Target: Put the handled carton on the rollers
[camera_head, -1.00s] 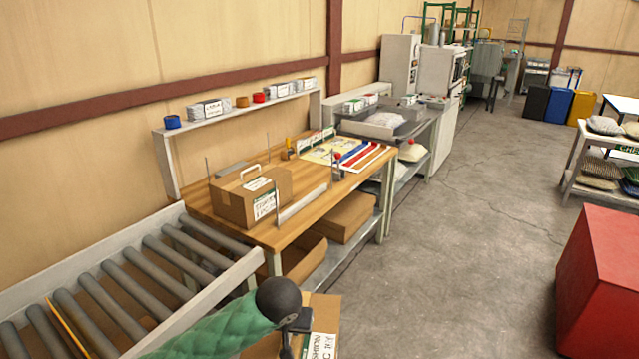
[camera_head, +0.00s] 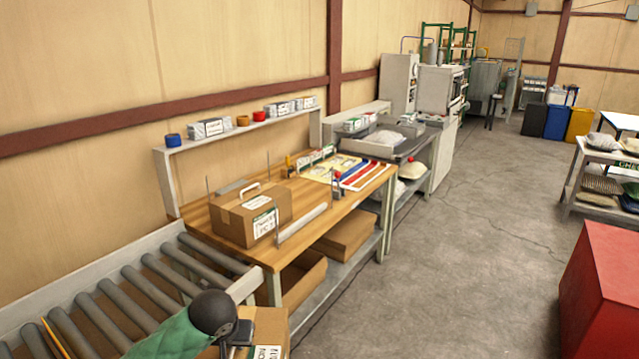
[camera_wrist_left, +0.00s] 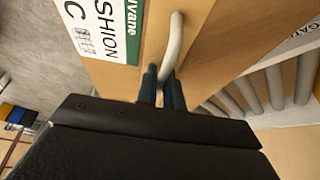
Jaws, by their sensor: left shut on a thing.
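A brown handled carton (camera_head: 272,326) with a white label shows at the bottom of the head view, beside the near end of the roller conveyor (camera_head: 120,307). My left gripper (camera_head: 240,334) is at its top, partly hidden by my arm. In the left wrist view, the gripper (camera_wrist_left: 163,82) is shut on the carton's white handle (camera_wrist_left: 174,45); the carton's face (camera_wrist_left: 195,40) and label fill the top. Grey rollers (camera_wrist_left: 272,88) show to the right there. A second handled carton (camera_head: 232,225) stands on the wooden bench. My right gripper is not in view.
The wooden bench (camera_head: 345,208) adjoins the conveyor's far end, with a metal rail along its front. Open cartons (camera_head: 303,284) lie on its lower shelf. A red box (camera_head: 605,285) stands at right. The floor between is clear. The visible rollers carry no carton.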

